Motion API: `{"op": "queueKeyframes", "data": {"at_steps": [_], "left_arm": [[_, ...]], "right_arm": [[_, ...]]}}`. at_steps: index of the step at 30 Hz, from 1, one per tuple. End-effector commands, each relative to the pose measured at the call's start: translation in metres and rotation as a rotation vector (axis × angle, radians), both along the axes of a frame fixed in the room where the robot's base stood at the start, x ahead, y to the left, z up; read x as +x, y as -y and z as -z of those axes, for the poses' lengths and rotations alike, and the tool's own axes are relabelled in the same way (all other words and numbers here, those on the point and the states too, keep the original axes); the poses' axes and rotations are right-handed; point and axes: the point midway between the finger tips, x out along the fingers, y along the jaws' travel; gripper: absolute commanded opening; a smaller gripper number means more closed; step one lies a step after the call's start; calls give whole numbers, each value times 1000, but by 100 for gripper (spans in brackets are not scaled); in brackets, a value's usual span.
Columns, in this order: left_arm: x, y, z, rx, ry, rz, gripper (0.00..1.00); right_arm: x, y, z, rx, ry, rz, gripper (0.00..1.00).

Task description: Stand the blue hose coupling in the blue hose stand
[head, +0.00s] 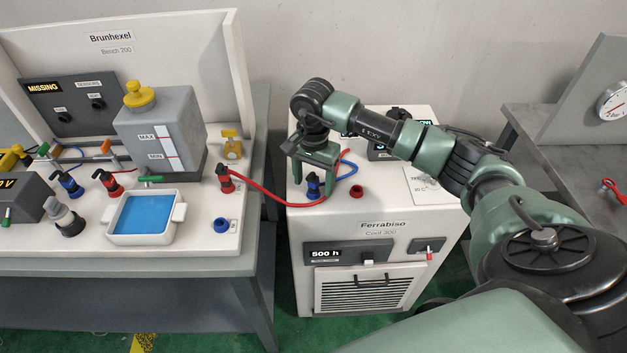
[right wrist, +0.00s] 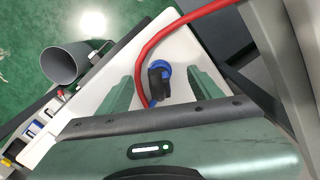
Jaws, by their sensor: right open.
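The blue hose coupling (head: 313,186), with a black lever, stands upright on top of the white cooler (head: 380,229). A blue hose (head: 347,171) loops beside it. My right gripper (head: 314,171) is above the coupling, pointing down. In the right wrist view the coupling (right wrist: 161,82) lies between the open, spread fingers, with gaps on both sides. The blue ring (head: 221,225) near the bench's front right corner appears to be the blue hose stand, and it is empty. My left gripper is out of view.
A red coupling (head: 226,178) stands on the bench behind the blue ring. Its red hose (head: 285,202) sags across the gap to the cooler, passing close to the blue coupling. A red ring (head: 357,191) on the cooler is empty. A tray of blue liquid (head: 143,238) stands left of the blue ring.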

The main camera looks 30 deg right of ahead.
Motion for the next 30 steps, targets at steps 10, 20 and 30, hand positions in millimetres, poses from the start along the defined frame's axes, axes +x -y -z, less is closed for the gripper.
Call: {"op": "queueKeyframes", "data": {"at_steps": [10,20,30], "left_arm": [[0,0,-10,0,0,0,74],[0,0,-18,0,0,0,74],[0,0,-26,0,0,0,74]], "right_arm": [[0,0,-19,-1,0,-1,65],[0,1,-36,-1,0,0,65],[0,0,-53,0,1,1,65]]}}
